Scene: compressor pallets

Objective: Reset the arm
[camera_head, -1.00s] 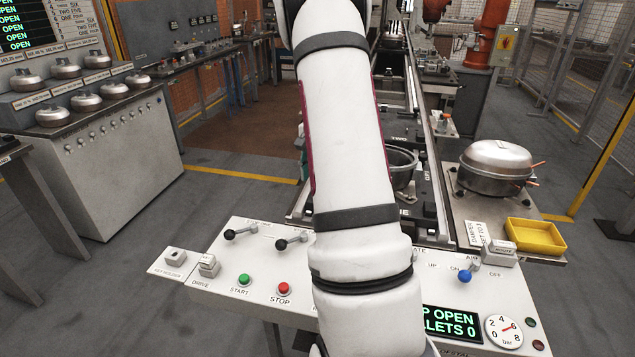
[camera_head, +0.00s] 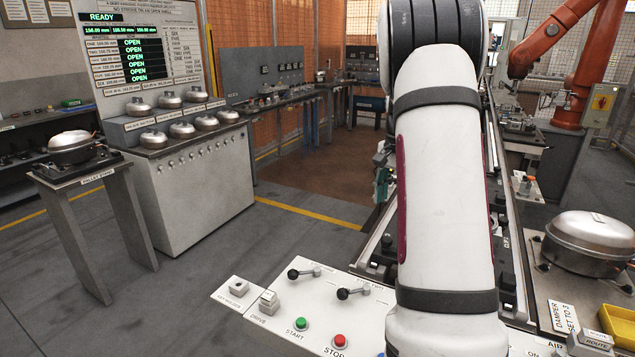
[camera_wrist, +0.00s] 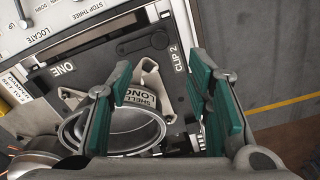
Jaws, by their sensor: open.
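My arm fills the middle right of the head view, standing over the control panel (camera_head: 340,308) and hiding part of it and of the line behind. My gripper (camera_wrist: 165,95) shows in the wrist view with its two green-padded fingers apart and nothing between them. Below it is a dark pallet (camera_wrist: 75,72) marked ONE and CLIP 2. An open metal shell (camera_wrist: 112,127) sits on that pallet, partly behind the left finger.
A domed compressor (camera_head: 592,240) stands at the right by a yellow tray (camera_head: 618,325). Another compressor (camera_head: 72,146) rests on a stand at the left. A grey cabinet (camera_head: 195,190) carries several metal domes. An orange robot arm (camera_head: 565,55) stands at the back right.

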